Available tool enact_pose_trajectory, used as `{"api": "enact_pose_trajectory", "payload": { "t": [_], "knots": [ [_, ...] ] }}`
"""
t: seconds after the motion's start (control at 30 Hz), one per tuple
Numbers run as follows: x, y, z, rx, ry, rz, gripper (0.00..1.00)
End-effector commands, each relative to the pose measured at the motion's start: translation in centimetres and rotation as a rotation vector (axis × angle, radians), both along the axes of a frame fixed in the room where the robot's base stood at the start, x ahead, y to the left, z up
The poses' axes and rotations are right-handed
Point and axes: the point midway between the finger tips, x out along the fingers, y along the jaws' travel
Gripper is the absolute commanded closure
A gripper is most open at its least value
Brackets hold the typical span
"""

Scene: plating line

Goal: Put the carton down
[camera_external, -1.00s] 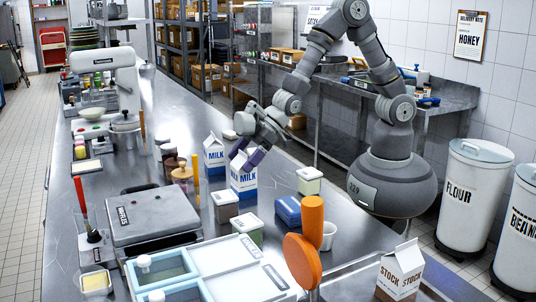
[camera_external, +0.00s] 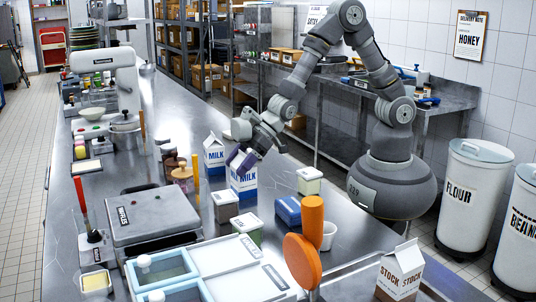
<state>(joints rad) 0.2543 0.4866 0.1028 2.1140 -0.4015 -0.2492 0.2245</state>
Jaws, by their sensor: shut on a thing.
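My gripper (camera_external: 242,160) is shut on a white and blue milk carton (camera_external: 243,184), with its purple fingers at the carton's top. The carton is upright, and its base is at or very close to the steel counter (camera_external: 282,176); I cannot tell whether it touches. A second milk carton (camera_external: 214,156) stands upright just behind it to the left. A white and brown stock carton (camera_external: 399,274) stands at the front right, well away from my gripper.
Lidded tubs (camera_external: 226,207) and a blue box (camera_external: 288,211) stand in front of the held carton. A wooden-lidded jar (camera_external: 181,175) and an upright orange-yellow handle (camera_external: 196,181) are to its left. The counter right of the carton has free room.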

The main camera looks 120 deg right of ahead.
Motion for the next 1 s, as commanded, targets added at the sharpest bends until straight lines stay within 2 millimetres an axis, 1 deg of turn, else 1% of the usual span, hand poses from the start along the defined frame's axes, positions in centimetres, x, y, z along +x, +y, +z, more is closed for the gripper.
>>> {"api": "enact_pose_trajectory", "payload": {
  "t": [0.07, 0.17, 0.27, 0.4, 0.5, 0.6, 0.7, 0.9, 1.0],
  "knots": [
    [0.0, 0.0, 0.2, 0.0, -0.002, 0.0, 1.0],
    [0.1, 0.0, 1.1, 0.0, -0.002, 0.0, 1.0],
    [0.1, -0.1, 3.0, -0.001, -0.005, -0.001, 1.0],
    [0.1, -0.1, 6.3, -0.001, -0.005, -0.001, 1.0],
    [0.0, -0.1, 8.2, 0.0, -0.003, -0.001, 1.0],
    [0.0, -0.1, 9.5, 0.0, -0.003, -0.001, 1.0],
    [0.1, 0.0, 10.1, 0.0, -0.003, 0.0, 1.0],
    [0.1, 0.0, 10.3, 0.0, -0.003, 0.0, 1.0],
    [0.1, -0.1, 11.0, 0.001, -0.003, -0.001, 1.0]
  ]
}}
